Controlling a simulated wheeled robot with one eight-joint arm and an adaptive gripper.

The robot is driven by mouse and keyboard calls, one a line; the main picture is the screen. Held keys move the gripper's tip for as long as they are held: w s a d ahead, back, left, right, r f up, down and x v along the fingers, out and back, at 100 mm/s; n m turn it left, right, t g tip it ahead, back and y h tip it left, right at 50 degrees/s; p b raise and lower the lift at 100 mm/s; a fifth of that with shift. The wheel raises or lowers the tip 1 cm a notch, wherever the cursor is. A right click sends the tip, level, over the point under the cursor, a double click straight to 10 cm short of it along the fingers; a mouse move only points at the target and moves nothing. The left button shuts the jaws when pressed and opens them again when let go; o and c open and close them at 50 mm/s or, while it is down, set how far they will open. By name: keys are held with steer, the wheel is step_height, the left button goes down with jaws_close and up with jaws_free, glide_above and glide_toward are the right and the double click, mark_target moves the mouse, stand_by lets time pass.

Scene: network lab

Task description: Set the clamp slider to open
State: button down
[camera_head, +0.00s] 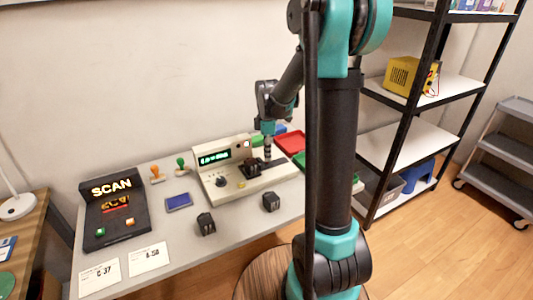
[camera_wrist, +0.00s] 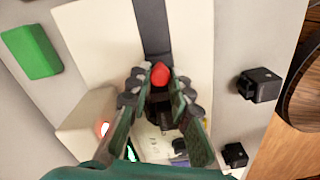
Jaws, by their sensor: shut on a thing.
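The beige device (camera_head: 222,189) with a lit green display stands on the grey table. In the wrist view, a dark strip (camera_wrist: 151,25) runs across its pale top (camera_wrist: 95,35). A red knob (camera_wrist: 160,74), which looks like the clamp slider's handle, sits at the end of this strip, between my fingertips. My gripper (camera_wrist: 158,88) is shut on the red knob from above. In the head view my gripper (camera_head: 267,152) is at the right part of the device; the knob cannot be made out there. The slider's marks are not readable.
Two small black blocks (camera_head: 206,224) (camera_head: 271,202) stand in front of the device. A SCAN unit (camera_head: 110,213), a blue-screened item (camera_head: 179,201) and two stamps (camera_head: 156,173) (camera_head: 181,164) are to the left. A red tray (camera_head: 291,143) lies behind.

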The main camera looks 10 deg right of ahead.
mark_target(274, 163)
steer(key=d, duration=0.1)
steer(key=w+d, duration=0.1)
steer(key=shift+d, duration=0.4)
steer(key=c, duration=1.4)
jaws_free()
steer(key=shift+d, duration=0.1)
steer(key=shift+o, duration=0.2)
step_height(274, 163, up, 12)
steer(key=shift+s, duration=0.1)
